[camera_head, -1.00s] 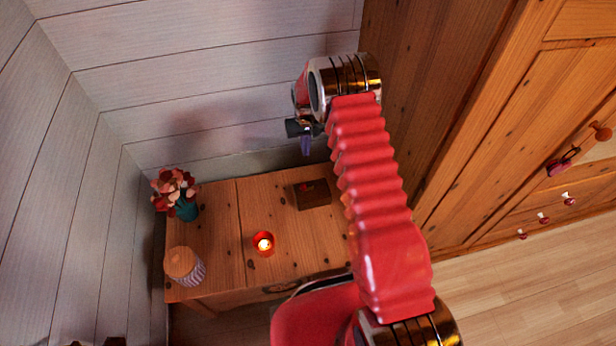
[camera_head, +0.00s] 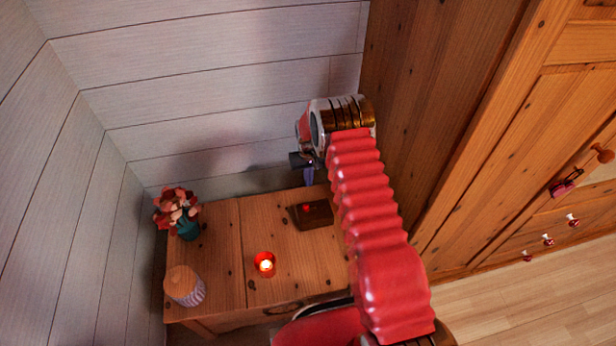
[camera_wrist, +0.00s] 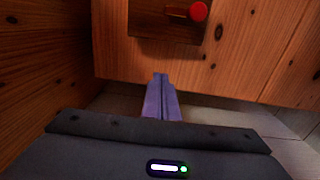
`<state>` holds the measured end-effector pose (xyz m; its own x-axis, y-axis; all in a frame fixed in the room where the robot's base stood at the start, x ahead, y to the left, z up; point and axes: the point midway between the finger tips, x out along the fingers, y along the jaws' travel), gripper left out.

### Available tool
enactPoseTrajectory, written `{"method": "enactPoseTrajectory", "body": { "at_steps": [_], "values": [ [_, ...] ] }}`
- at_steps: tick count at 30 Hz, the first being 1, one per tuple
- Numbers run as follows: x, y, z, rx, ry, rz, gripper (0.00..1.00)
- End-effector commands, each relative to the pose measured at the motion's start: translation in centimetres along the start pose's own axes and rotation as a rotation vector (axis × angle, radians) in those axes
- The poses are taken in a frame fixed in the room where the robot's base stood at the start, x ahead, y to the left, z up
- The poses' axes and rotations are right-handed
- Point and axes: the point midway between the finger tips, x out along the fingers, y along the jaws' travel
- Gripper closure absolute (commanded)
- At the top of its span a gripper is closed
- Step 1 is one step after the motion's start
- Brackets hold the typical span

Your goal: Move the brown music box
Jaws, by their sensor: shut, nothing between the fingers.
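The brown music box (camera_head: 313,215) lies on the wooden table (camera_head: 222,255), near its back right part, and has a small red knob on top. In the wrist view the music box (camera_wrist: 160,22) shows at the top, cut off by the picture edge, with its red knob at its right. My gripper (camera_head: 308,178) hangs above the back edge of the table, behind the music box. In the wrist view my purple gripper fingers (camera_wrist: 162,80) are together and empty, apart from the box. My red arm hides the right part of the table in the head view.
A lit red candle (camera_head: 265,264), a striped jar with a tan lid (camera_head: 184,286) and a teal vase of flowers (camera_head: 188,228) stand on the table. A plank wall (camera_head: 220,100) rises behind, and a tall wooden wardrobe (camera_head: 480,150) stands at the right.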

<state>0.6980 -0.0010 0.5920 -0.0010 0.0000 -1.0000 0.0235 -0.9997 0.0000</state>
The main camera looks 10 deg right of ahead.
Motion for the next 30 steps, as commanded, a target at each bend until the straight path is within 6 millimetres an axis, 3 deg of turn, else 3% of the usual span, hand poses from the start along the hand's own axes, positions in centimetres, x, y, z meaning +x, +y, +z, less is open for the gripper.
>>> {"method": "enactPoseTrajectory", "body": {
  "at_steps": [6,15,30],
  "values": [
    [2.9,0.0,0.0,0.000,-0.001,0.000,1.00],
    [5.8,0.0,0.1,0.001,-0.002,0.000,1.00],
    [5.6,0.1,3.4,0.001,-0.001,0.000,1.00]
  ]
}}
